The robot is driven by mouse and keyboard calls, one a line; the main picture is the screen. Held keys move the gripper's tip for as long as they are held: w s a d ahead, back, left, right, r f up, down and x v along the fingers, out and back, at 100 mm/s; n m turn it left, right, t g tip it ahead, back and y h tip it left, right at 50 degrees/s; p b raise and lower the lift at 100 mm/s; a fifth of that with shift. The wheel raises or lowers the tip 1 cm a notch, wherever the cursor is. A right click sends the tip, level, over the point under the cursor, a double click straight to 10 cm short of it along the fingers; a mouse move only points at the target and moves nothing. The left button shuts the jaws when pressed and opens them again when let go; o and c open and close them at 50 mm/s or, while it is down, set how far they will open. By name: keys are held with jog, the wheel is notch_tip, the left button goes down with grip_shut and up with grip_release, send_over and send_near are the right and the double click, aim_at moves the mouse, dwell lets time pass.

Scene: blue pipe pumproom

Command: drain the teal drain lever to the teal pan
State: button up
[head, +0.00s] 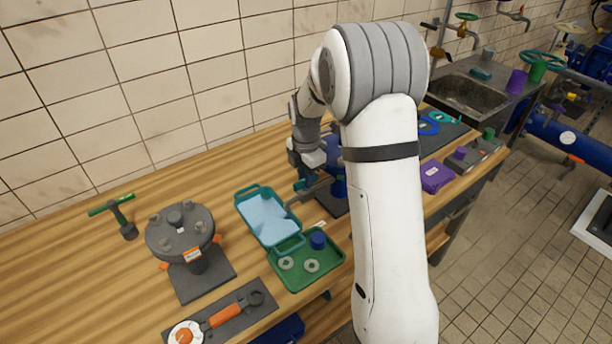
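The teal pan (241,204) lies on the wooden bench left of my arm. A pale blue surface, perhaps liquid, fills its inside. A blue fitting (338,187) stands on a dark base just right of the pan, partly hidden by my arm. A small teal part (300,185), probably the drain lever, shows at the fitting's left side, beside the pan's upper right. My gripper (306,180) points down at this teal part, close to it or touching it. The fingertips are small and partly hidden, so their opening and any hold on the lever are unclear.
A green tray (307,277) with two grey rings and a blue cap adjoins the pan's front. A purple box (436,176) is right of my arm.

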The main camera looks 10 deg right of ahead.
grip_shut()
jog(key=shift+m, duration=0.3)
jog(key=m+b, duration=0.1)
jog(key=m, duration=0.2)
jog(key=shift+f+b, duration=0.1)
jog(key=shift+b, duration=0.3)
jog(key=m+b, duration=0.1)
jog(key=m, duration=0.4)
jog(key=m+b, duration=0.1)
jog(key=m, duration=0.4)
jog(key=shift+b, duration=0.35)
jog(key=shift+m+b, duration=0.35)
jog(key=shift+m, duration=1.95)
jog(key=shift+o, duration=1.7)
grip_release()
